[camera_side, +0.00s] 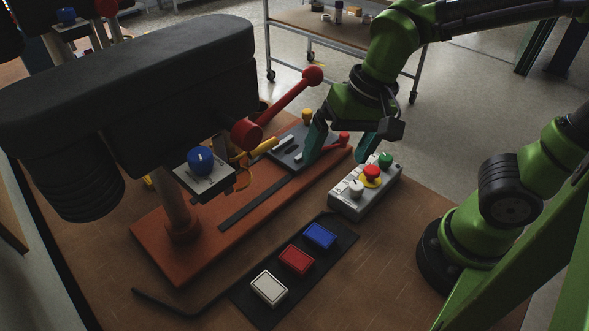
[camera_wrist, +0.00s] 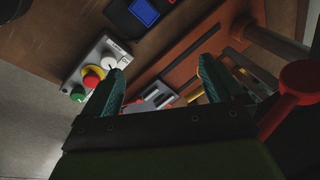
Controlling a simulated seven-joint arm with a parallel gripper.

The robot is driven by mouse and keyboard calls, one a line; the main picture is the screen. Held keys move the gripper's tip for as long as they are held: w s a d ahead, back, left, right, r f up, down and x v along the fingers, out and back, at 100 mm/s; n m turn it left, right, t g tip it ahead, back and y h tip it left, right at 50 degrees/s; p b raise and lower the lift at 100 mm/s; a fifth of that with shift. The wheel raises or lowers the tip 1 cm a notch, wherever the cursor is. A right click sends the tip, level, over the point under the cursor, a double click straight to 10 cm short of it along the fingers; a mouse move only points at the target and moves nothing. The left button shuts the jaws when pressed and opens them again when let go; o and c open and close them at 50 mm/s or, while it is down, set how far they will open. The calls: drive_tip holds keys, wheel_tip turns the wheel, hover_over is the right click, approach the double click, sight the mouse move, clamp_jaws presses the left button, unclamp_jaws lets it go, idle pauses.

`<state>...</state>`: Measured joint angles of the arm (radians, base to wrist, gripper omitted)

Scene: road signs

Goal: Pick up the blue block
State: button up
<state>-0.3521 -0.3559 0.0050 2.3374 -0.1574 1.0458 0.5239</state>
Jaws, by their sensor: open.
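The blue block (camera_side: 320,236) lies on a black mat (camera_side: 262,315), at the mat's far end, in line with a red block (camera_side: 296,259) and a white block (camera_side: 269,288). It also shows at the top of the wrist view (camera_wrist: 145,12). My gripper (camera_side: 338,158) is open and empty. It hangs above the far end of the drill press base, beyond the button box and apart from the blue block. In the wrist view, its two teal fingers (camera_wrist: 160,75) are spread, with the vise between them in the picture.
A grey button box (camera_side: 350,208) with green, red and white knobs stands between my gripper and the mat. A large black drill press (camera_side: 140,80) with red handles (camera_side: 313,75) rises at the left on an orange base (camera_side: 150,238). The table right of the mat is clear.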

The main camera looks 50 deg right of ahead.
drive_tip(key=a+f+m+g+h, duration=0.1)
drive_tip(key=a+f+m+g, duration=0.1)
drive_tip(key=a+m, duration=0.15)
drive_tip(key=m+h, duration=0.1)
drive_tip(key=m, duration=0.7)
hover_over(321, 233)
drive_tip(key=f, duration=1.1)
drive_tip(key=shift+s+d+f, duration=0.1)
drive_tip(key=shift+d+f, duration=0.05)
drive_tip(key=shift+d, duration=0.1)
drive_tip(key=shift+a+f, duration=0.15)
drive_tip(key=shift+f, duration=1.2)
drive_tip(key=shift+a+f, duration=0.1)
drive_tip(key=shift+f, duration=1.25)
drive_tip(key=shift+c, duration=0.2)
drive_tip(key=c, duration=1.2)
